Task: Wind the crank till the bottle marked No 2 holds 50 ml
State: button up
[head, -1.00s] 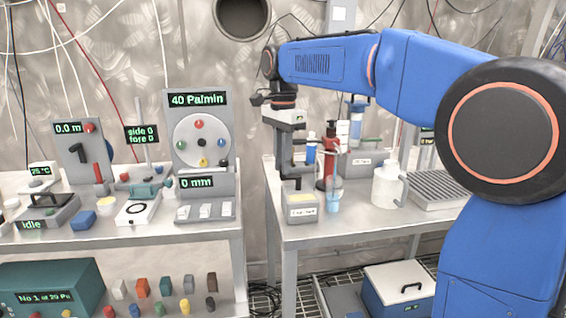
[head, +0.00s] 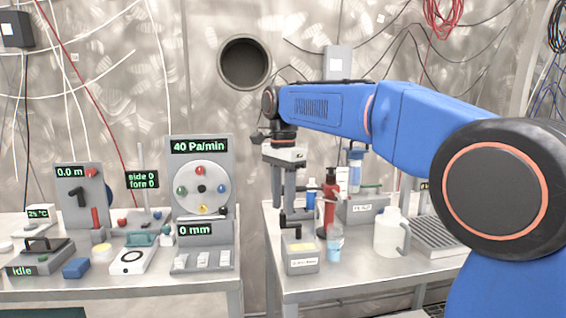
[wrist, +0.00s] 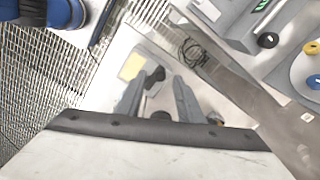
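A small grey box (head: 303,263) with a yellow top patch and an unreadable front label stands near the left edge of the right bench. A black crank (head: 296,222) rises above it. My gripper (head: 284,208) points down right at the crank, its two fingers apart. In the wrist view my gripper (wrist: 158,82) is open, with the dark crank knob (wrist: 155,75) between or just beyond its fingertips; contact is unclear. A small vessel with blue liquid (head: 335,243) stands right of the box. I cannot read a No 2 mark or a volume.
A red bottle (head: 330,200) stands close behind the blue vessel. A white jug (head: 389,238) and a ribbed grey tray (head: 437,236) are to the right. The left bench (head: 200,285) carries gauges and small tools. A gap separates the benches.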

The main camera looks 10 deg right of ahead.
aim_at(286, 227)
notch_tip(286, 227, up, 15)
dwell(0.4)
jog(key=shift+s+d+f, duration=0.1)
jog(key=shift+f, duration=0.05)
jog(key=s+d+f+n+t, duration=0.2)
jog(key=s+d+f+n, duration=0.4)
jog(key=s+d+f, duration=0.7)
jog(key=s+d+f+n+t, duration=0.1)
jog(key=s+f+n, duration=0.2)
jog(key=s+f, duration=0.6)
jog(key=s+d+f+n+t, duration=0.1)
jog(key=s+d+f+n, duration=0.1)
jog(key=s+f, duration=0.7)
notch_tip(286, 227, down, 6)
jog(key=shift+s+d+f+n+t, duration=0.15)
jog(key=shift+s+d+n+t, duration=0.2)
jog(key=shift+n, duration=0.45)
